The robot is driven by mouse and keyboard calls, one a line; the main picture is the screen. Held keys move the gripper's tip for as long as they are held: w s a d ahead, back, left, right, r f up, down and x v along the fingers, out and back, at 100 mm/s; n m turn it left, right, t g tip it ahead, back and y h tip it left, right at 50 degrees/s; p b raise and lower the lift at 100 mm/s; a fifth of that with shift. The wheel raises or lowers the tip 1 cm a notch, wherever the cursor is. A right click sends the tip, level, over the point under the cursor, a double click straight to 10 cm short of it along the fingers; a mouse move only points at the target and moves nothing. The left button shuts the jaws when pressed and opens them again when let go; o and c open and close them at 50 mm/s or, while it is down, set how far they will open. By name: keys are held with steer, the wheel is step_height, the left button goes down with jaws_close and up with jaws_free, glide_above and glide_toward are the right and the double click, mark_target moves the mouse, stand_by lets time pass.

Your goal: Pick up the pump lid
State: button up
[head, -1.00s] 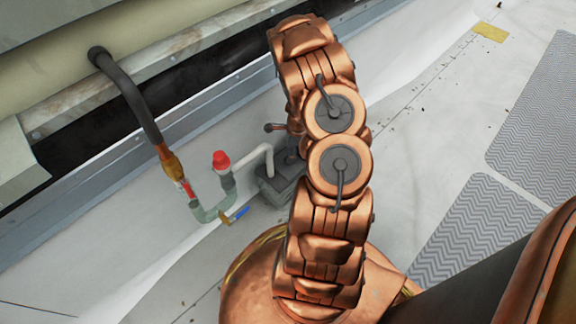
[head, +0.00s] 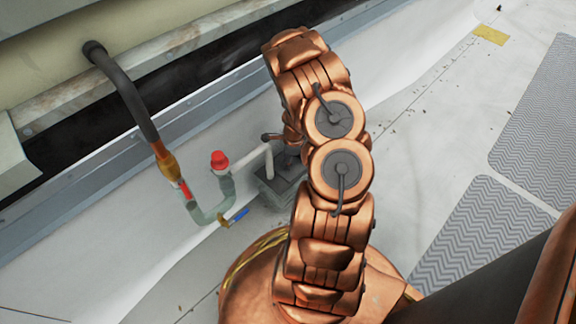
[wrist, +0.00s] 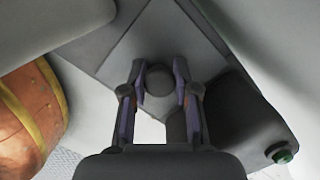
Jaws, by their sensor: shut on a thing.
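The pump lid (wrist: 165,35) appears in the wrist view as a flat grey square plate, turned like a diamond, with a dark round knob (wrist: 159,80) on top. My gripper (wrist: 158,72) has one finger on each side of this knob and is shut on it. The near part of the plate is hidden by my gripper. In the head view, the grey pump (head: 272,193) sits on the light floor, partly hidden by my copper arm. My gripper is mostly hidden behind that arm there. I cannot tell whether the lid is apart from the pump.
A white pipe (head: 250,161) and a grey-green pipe with a red cap (head: 219,160) and a blue-handled valve (head: 239,214) stand left of the pump. A dark hose (head: 135,101) runs to the wall unit. Clear floor and patterned mats (head: 480,235) lie to the right.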

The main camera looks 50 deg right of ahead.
jaws_close()
steer(key=shift+r, duration=0.1)
